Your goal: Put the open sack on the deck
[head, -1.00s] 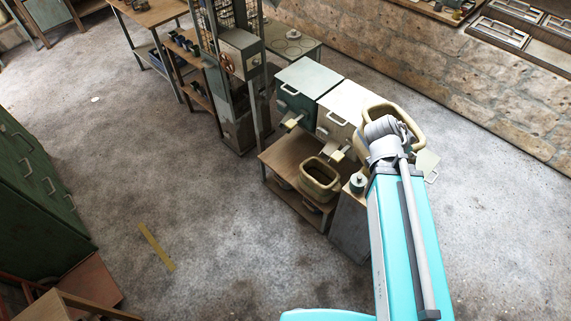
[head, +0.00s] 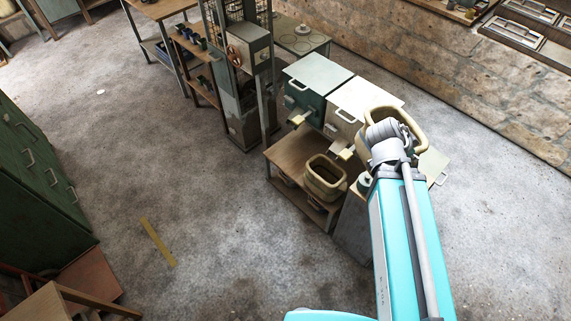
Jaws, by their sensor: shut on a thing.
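One open tan sack (head: 417,128) with a thick rim is at the end of my arm, right of the boxes. My gripper (head: 386,132) is at its near side, shut on it; the fingers are mostly hidden by my wrist. A second similar open tan sack (head: 325,176) stands upright on the low wooden deck (head: 288,152), near its right end. The deck lies in front of a green box and a cream box. The held sack's underside is hidden, so I cannot tell whether it touches anything.
The green box (head: 318,72) and cream box (head: 360,98) stand side by side behind the deck, with spouts projecting over it. A tall metal frame (head: 268,110) stands at the deck's left. Open floor (head: 210,220) lies in front; a stone wall is behind.

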